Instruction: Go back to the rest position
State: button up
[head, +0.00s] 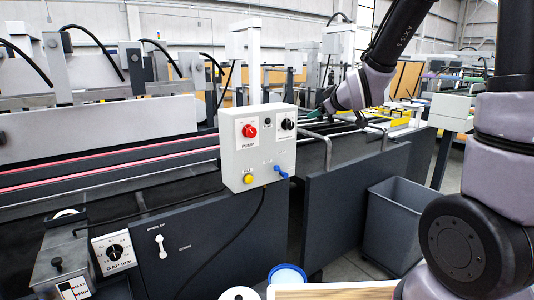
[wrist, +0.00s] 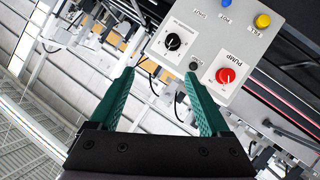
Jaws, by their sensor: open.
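My gripper (head: 316,113) is in the upper middle of the head view, just right of the white control box (head: 258,183). Its green fingers also show in the wrist view (wrist: 159,73), spread apart with nothing held between them. The box carries a red PUMP knob (head: 249,131), a black knob (head: 288,124), a yellow button (head: 249,179) and a blue switch (head: 281,171). In the wrist view the box appears turned over, beyond the fingertips, with its red knob (wrist: 226,75) and black knob (wrist: 173,42). I cannot tell the exact gap between fingertips and box.
The machine's dark side panel (head: 345,197) runs below the box. A grey bin (head: 396,222) stands on the floor at right. A GAP dial (head: 115,252) and a lever (head: 160,245) are at lower left.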

jog(key=s+d+r+m+g, duration=0.2)
jog(key=s+m, duration=0.2)
jog(key=s, duration=0.5)
jog(key=s+d+r+m+g, duration=0.2)
jog(key=s+d+m, duration=0.1)
jog(key=s, duration=0.5)
jog(key=s+d+r+m+g, duration=0.2)
jog(key=s+m, duration=0.3)
jog(key=s, duration=0.4)
jog(key=shift+s+d+r+m+h, duration=0.35)
jog(key=shift+d+r+m+h, duration=0.05)
jog(key=shift+d, duration=0.05)
jog(key=shift+c, duration=0.3)
